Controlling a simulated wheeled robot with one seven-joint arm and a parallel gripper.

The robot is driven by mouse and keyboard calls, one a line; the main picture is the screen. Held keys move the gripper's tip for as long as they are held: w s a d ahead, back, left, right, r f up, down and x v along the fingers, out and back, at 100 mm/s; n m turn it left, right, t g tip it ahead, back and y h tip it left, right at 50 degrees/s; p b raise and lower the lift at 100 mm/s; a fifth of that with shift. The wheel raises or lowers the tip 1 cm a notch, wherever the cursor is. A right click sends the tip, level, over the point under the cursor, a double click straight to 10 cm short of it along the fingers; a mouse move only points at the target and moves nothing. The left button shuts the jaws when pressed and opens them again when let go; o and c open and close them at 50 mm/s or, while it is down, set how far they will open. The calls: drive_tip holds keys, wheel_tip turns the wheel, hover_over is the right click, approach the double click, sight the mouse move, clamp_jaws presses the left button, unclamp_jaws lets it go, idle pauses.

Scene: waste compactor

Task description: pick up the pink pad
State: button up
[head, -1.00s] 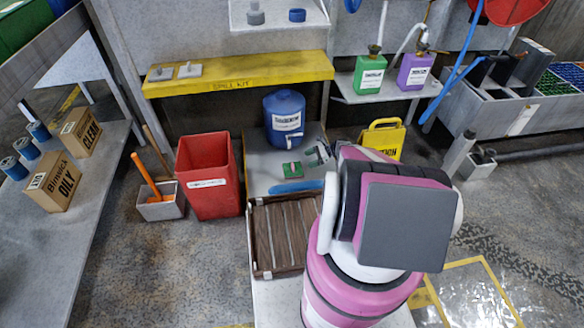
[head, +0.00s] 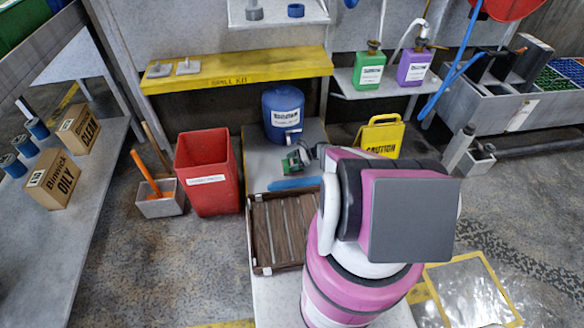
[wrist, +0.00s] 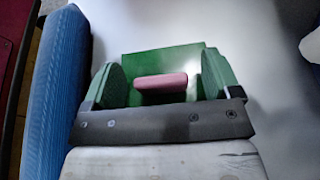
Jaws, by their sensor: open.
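The pink pad (wrist: 162,82) shows in the wrist view as a small bar against a green block (wrist: 150,62). I cannot tell how the two are joined. My gripper (wrist: 163,88) is open, with one greenish finger on each side of the pad. No contact with the pad is clear, and a dark crossbar hides the near part. In the head view my gripper (head: 301,158) is at the green block (head: 290,163) on the grey bench, and the pad cannot be made out there.
A blue roll-like pad (wrist: 62,85) lies left of my gripper; it also shows in the head view (head: 295,183). A blue jug (head: 283,112) stands behind. A brown slatted crate (head: 283,232) is in front, a red bin (head: 208,175) left, a yellow caution sign (head: 381,137) right.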

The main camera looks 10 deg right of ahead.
drive_tip(key=c, duration=1.1)
drive_tip(key=shift+r, duration=0.15)
